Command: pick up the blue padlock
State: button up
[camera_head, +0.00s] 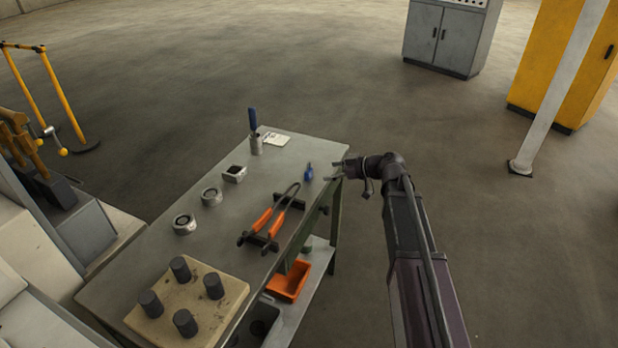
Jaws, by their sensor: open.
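The blue padlock (308,174) is small and stands on the grey workbench (255,193) near its right edge. My gripper (335,171) is just to the right of the padlock, at the bench's right edge, with its fingers pointing left towards it. The gripper is open and empty. A small gap shows between the fingertips and the padlock. My arm comes in from the lower right.
Orange-handled tongs (268,218) lie on a dark rack left of the padlock. Ring-shaped parts (211,196), a holder with a blue tool (254,130) and a block with dark cylinders (190,300) share the bench. An orange bin (289,282) sits on the lower shelf.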

aim_at(311, 173)
jog(key=shift+b+x, duration=0.4)
jog(key=shift+x, duration=1.2)
jog(key=shift+b+x, duration=0.85)
jog(key=shift+x, duration=1.75)
grip_shut()
jog(key=shift+r, duration=0.15)
